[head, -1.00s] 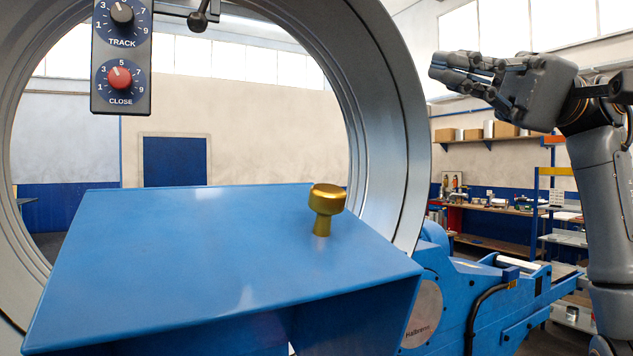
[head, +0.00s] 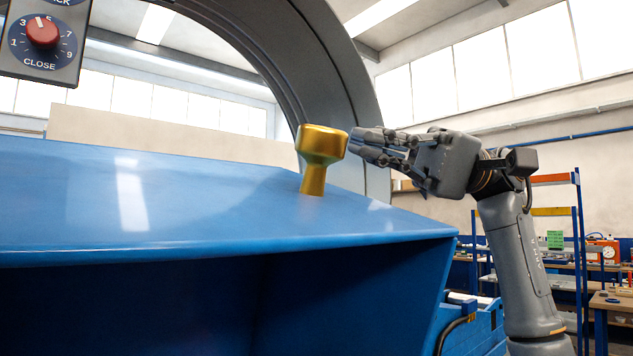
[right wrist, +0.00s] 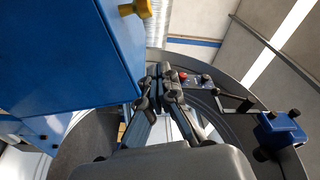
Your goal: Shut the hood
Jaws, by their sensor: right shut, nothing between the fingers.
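The blue hood (head: 200,215) fills the lower left of the head view. It stands raised, with a dark open space under its front edge. A gold knob (head: 320,158) sticks up from its top near the right end. My right gripper (head: 362,145) is shut and empty, its fingertips pointing left just right of the knob in the picture. In the right wrist view, the shut fingers (right wrist: 162,78) lie beside the blue hood (right wrist: 60,55), apart from the knob (right wrist: 138,8) at the top edge. My left gripper is not in view.
A large grey ring (head: 352,100) stands behind the hood. A control box (head: 45,38) with a red CLOSE dial hangs at the upper left. Shelving (head: 578,235) and a bench are at the right background. The air above the hood is mostly clear.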

